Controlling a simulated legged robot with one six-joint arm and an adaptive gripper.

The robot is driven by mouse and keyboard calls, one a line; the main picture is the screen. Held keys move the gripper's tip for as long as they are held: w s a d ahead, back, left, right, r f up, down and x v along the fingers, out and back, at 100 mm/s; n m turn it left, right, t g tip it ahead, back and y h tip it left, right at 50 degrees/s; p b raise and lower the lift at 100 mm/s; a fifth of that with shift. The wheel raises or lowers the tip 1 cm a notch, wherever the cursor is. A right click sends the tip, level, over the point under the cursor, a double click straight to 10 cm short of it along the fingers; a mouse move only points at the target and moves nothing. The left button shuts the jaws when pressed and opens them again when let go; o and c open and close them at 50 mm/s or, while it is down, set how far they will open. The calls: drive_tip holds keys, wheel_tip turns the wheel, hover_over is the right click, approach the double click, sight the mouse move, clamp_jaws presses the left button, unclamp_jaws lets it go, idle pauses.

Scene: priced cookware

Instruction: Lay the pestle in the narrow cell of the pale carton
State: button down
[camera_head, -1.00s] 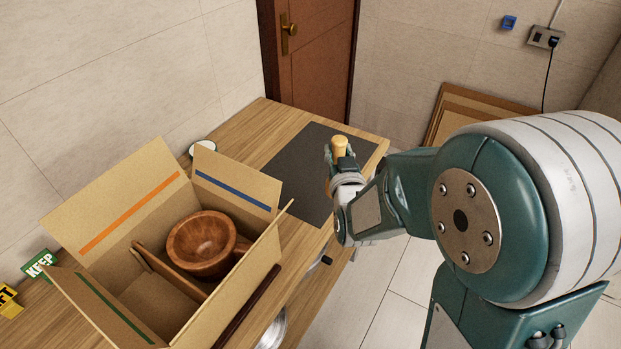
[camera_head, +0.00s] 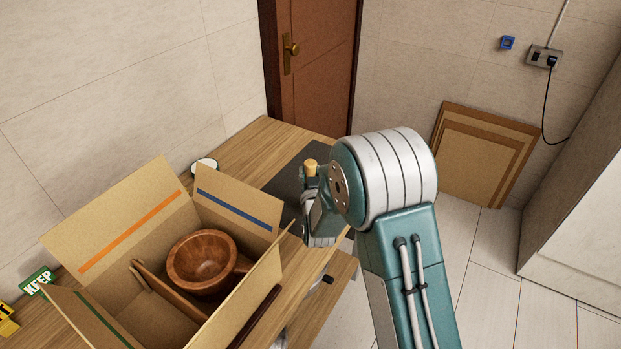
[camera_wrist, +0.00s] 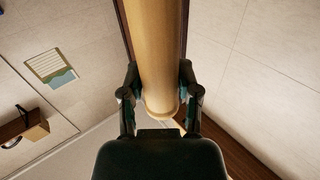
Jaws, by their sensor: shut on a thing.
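The pestle is a pale wooden rod; its rounded top (camera_head: 310,166) shows above my gripper in the head view. In the wrist view the pestle (camera_wrist: 155,50) runs up between the two fingers, which are shut on it. My gripper (camera_head: 309,180) is over the dark mat, to the right of the carton; it also shows in the wrist view (camera_wrist: 160,95). The open pale carton (camera_head: 125,232) stands on the table with its flaps spread. A brown wooden mortar (camera_head: 203,262) sits in its far right cell. A divider (camera_head: 165,290) separates it from the empty near-left cell.
A dark mat (camera_head: 285,178) lies on the wooden table (camera_head: 245,150). A small white round item (camera_head: 205,166) is behind the carton. A green KEEP sign (camera_head: 38,282) and a yellow sign (camera_head: 8,320) stand at left. Flat boards (camera_head: 475,160) lean on the wall.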

drive_tip(key=shift+f, duration=0.9)
drive_tip(key=shift+f, duration=0.15)
drive_tip(key=shift+c, duration=1.6)
unclamp_jaws()
drive_tip(key=shift+f, duration=0.1)
drive_tip(key=shift+s, duration=0.1)
drive_tip(key=s+d, duration=0.1)
drive_tip(key=s, duration=0.9)
drive_tip(key=shift+s, duration=0.35)
